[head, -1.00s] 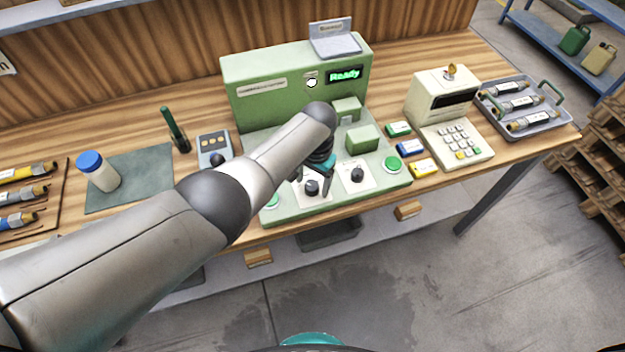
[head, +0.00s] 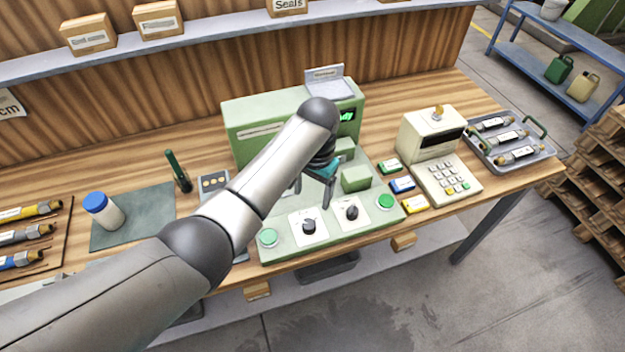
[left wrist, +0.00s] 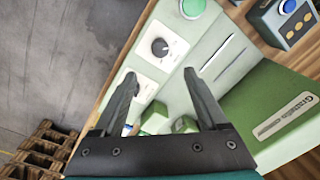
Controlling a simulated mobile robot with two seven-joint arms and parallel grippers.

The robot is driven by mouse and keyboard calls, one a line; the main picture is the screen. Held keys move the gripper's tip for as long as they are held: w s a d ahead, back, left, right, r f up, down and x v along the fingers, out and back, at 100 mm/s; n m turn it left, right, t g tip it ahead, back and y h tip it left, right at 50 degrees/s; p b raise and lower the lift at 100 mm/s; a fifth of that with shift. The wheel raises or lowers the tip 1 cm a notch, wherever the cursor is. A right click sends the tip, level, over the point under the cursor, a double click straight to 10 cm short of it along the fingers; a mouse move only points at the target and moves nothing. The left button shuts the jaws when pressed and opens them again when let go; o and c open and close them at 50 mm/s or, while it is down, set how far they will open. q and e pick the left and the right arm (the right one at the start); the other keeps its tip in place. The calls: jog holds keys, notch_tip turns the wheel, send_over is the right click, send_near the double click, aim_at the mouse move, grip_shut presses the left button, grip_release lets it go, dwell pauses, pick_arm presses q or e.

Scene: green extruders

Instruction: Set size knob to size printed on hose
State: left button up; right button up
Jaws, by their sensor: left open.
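Two dark knobs on white plates sit on the front of the green machine (head: 290,238): a left knob (head: 309,226) and a right knob (head: 351,211). The print on their plates is too small to read. My left gripper (head: 318,192) is open and empty, behind and above the knobs, apart from them. In the left wrist view its fingers (left wrist: 160,77) are spread, with one knob (left wrist: 160,47) beyond them. Hoses with white labels (head: 520,155) lie in a grey tray at the right; their print is illegible. My right gripper is not in view.
Green buttons (head: 268,237) flank the knobs. My arm partly covers the machine's display (head: 346,116). A cream keypad device (head: 432,138) and small coloured boxes (head: 402,184) stand at the right. A blue-capped bottle (head: 103,210) and more hoses (head: 25,235) are at the left.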

pick_arm(q)
jog(key=shift+r, duration=1.3)
